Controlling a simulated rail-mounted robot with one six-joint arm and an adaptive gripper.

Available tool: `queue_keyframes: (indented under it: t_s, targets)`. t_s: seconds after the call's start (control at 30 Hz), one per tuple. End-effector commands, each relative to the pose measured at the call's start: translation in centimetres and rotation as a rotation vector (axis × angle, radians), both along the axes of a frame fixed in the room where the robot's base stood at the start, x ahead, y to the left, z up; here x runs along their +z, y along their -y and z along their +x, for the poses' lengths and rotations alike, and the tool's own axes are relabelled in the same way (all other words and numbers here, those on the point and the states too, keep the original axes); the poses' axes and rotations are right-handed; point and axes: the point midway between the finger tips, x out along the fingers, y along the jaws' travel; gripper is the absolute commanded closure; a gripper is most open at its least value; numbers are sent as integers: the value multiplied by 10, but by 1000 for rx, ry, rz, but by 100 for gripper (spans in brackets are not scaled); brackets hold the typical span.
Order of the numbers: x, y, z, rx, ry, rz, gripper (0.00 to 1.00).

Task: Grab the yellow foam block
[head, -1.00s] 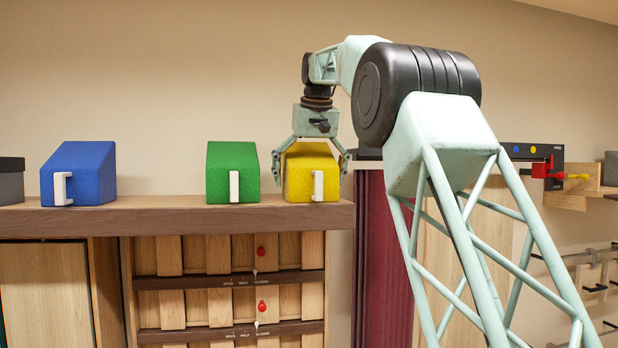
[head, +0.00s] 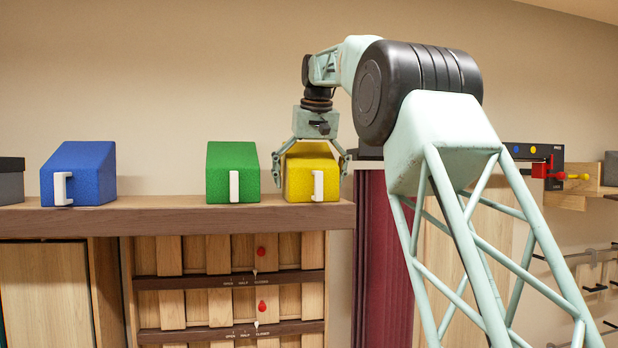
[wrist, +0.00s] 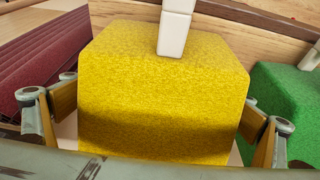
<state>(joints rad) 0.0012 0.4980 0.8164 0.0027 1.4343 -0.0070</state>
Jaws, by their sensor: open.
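The yellow foam block (head: 300,183) stands on the wooden shelf near its right end, with a white handle on its front face. It fills the middle of the wrist view (wrist: 165,90), where its handle (wrist: 174,30) shows at the top. My gripper (head: 311,170) is above the block with its fingers spread, one on each side of it. In the wrist view (wrist: 155,120) the fingers stand at the left and right of the block, with a small gap visible on each side. The jaws are open and hold nothing.
A green block (head: 232,174) stands left of the yellow one, close to the left finger. A blue block (head: 80,175) is farther left. The wooden shelf (head: 150,216) is clear between blue and green. A maroon pleated panel (head: 383,262) is below and right of the shelf end.

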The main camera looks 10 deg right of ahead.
Motion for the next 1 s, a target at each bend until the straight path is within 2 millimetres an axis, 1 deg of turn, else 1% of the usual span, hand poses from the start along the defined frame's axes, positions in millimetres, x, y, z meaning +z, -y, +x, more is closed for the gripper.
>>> queue_keyframes:
  t_s: [0.07,0.1,0.4,0.77,1.0]
  targets:
    - [0,0,0,0,0,0,0]
    - [0,0,0,0,0,0,2]
    - [0,0,0,0,0,0,29]
    - [1,0,0,0,1,0,29]
    - [9,0,0,0,1,0,29]
